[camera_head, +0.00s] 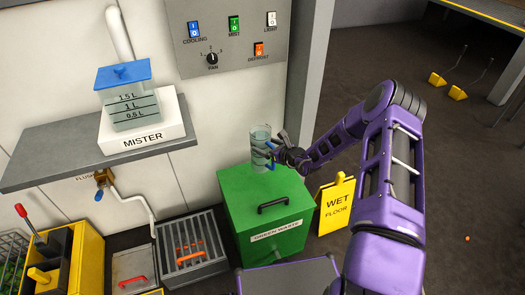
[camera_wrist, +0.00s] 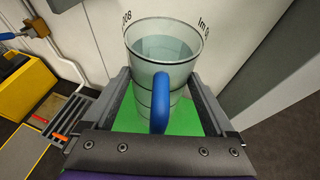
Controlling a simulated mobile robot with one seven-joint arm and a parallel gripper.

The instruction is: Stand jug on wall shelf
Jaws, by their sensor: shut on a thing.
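The jug (camera_head: 260,146) is clear, with dark level lines and a blue handle. It is upright and holds clear liquid, seen through its open top in the wrist view (camera_wrist: 162,55). My gripper (camera_head: 270,152) is shut on the jug, one finger on each side of its body. The jug is above the green waste bin; whether its base touches the lid is not clear. The grey wall shelf (camera_head: 50,155) is to the left in the head view, bearing a white mister (camera_head: 142,135) with a blue-lidded clear tank. The shelf's left part is bare.
The green waste bin (camera_head: 245,215) has a black lid handle. A control panel (camera_head: 232,35) is on the wall above. A tap (camera_head: 104,180) and pipe sit below the shelf. A yellow wet-floor sign (camera_head: 335,205) stands right of the bin. A grated drain box (camera_head: 190,248) is left of it.

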